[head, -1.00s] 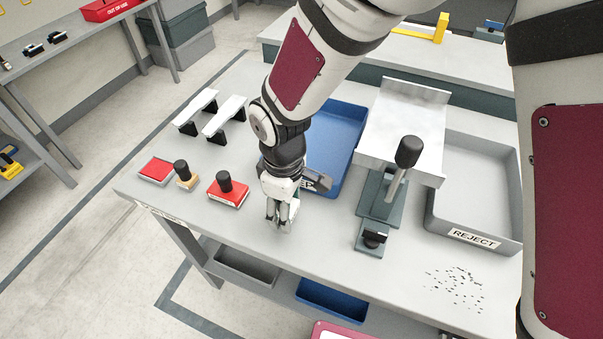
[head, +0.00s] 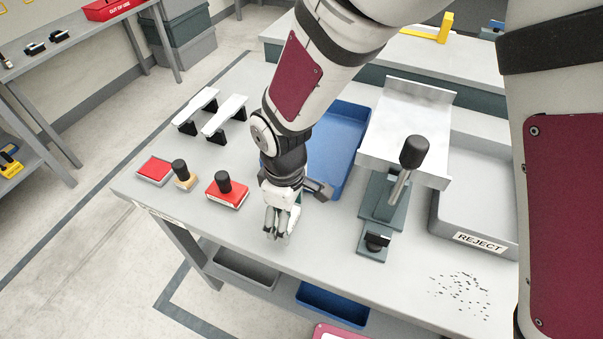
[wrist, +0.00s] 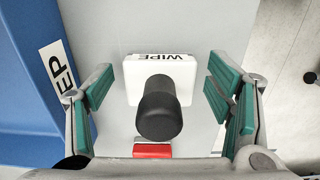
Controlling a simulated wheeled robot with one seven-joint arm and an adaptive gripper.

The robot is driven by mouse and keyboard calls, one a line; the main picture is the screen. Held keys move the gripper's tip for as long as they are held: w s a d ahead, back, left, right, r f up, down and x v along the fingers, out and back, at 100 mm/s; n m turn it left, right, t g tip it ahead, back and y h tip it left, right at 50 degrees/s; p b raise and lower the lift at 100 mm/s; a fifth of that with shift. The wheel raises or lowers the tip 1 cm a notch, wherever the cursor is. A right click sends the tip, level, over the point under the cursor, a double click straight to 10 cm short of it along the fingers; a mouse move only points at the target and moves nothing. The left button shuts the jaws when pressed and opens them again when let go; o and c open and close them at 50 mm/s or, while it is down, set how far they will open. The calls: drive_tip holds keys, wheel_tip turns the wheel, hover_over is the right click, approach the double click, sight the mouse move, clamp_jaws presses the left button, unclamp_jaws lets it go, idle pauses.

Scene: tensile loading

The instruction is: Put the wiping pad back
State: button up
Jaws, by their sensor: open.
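The wiping pad (wrist: 147,76) shows in the wrist view as a white block labelled WIPE with a black knob handle (wrist: 159,110) standing up from it. My gripper (wrist: 166,98) is open, with its green-padded fingers to the left and right of the handle and a gap on each side. In the head view, my gripper (head: 278,230) points down near the front edge of the grey table (head: 240,250). The pad is hidden behind the gripper there.
A red block with a black knob (head: 227,190), a wooden stamp (head: 184,175) and a red pad (head: 155,168) stand left. A blue tray (head: 335,125), a lever press (head: 382,200) and a REJECT tray (head: 475,240) stand right. Dark specks (head: 462,297) lie front right.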

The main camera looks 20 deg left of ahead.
wheel_tip(320, 180, up, 12)
drive_tip(key=shift+r, duration=0.1)
idle(0.4)
